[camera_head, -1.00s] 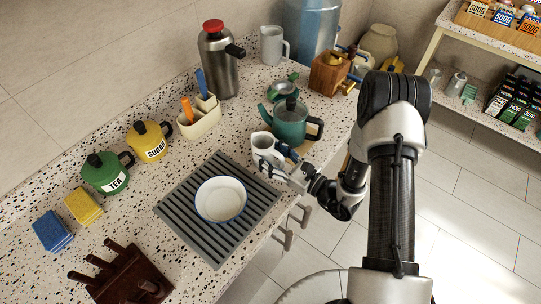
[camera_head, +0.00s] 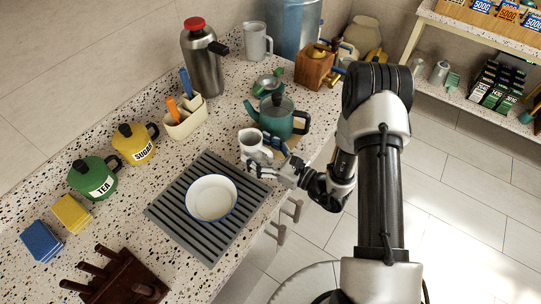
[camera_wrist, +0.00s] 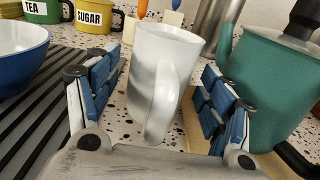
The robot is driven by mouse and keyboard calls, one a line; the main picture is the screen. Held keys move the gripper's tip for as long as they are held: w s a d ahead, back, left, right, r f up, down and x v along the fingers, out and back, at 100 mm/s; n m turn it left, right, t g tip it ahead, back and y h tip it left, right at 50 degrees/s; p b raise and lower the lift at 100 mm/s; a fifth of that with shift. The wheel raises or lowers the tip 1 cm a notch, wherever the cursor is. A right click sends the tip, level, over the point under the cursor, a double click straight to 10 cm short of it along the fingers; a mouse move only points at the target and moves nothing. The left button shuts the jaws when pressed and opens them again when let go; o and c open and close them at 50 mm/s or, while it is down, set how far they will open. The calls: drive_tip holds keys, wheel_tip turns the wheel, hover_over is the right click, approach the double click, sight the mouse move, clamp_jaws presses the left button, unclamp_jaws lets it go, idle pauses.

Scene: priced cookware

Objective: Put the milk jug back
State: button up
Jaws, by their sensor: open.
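A white jug (camera_head: 250,139) stands upright on the speckled counter between the grey ribbed mat and the green teapot. In the wrist view the jug (camera_wrist: 160,70) fills the middle, its handle facing my palm. My gripper (camera_head: 266,155) is open, with one blue-padded finger on each side of the jug. In the wrist view my gripper (camera_wrist: 158,100) shows gaps between both fingers and the jug. A second, paler grey-white jug (camera_head: 257,42) stands at the back by the wall; I cannot tell from its look which is the milk jug.
The green teapot (camera_head: 278,118) stands close at the right of my gripper, on a wooden board (camera_wrist: 192,150). A blue-rimmed white bowl (camera_head: 211,198) sits on the ribbed mat (camera_head: 175,221). A steel flask (camera_head: 204,65), a utensil holder (camera_head: 186,121) and canisters line the back.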

drive_tip(key=p+v, duration=0.1)
drive_tip(key=v, duration=0.9)
drive_tip(key=shift+s+d+r, duration=0.1)
drive_tip(key=shift+s+d, duration=0.15)
drive_tip(key=shift+d, duration=0.1)
drive_tip(key=shift+s+d, duration=0.2)
drive_tip(key=shift+d, duration=0.05)
drive_tip(key=shift+s+r, duration=0.15)
drive_tip(key=s+a+r+n+g+h, duration=0.2)
drive_tip(key=s+a+r+n+g, duration=0.1)
drive_tip(key=s+r+n+g, duration=0.5)
drive_tip(key=s+a+r+n+g+h, duration=0.1)
drive_tip(key=s+a+r+n+g, duration=0.3)
drive_tip(key=s+r+n+g, duration=0.35)
drive_tip(key=s+d+r+n+t+h, duration=0.2)
drive_tip(key=d+r+n+t+h, duration=0.7)
drive_tip(key=d+n+h, duration=0.1)
drive_tip(key=shift+s+d+h, duration=0.4)
drive_tip(key=shift+d+h, duration=0.2)
drive_tip(key=shift+d, duration=0.5)
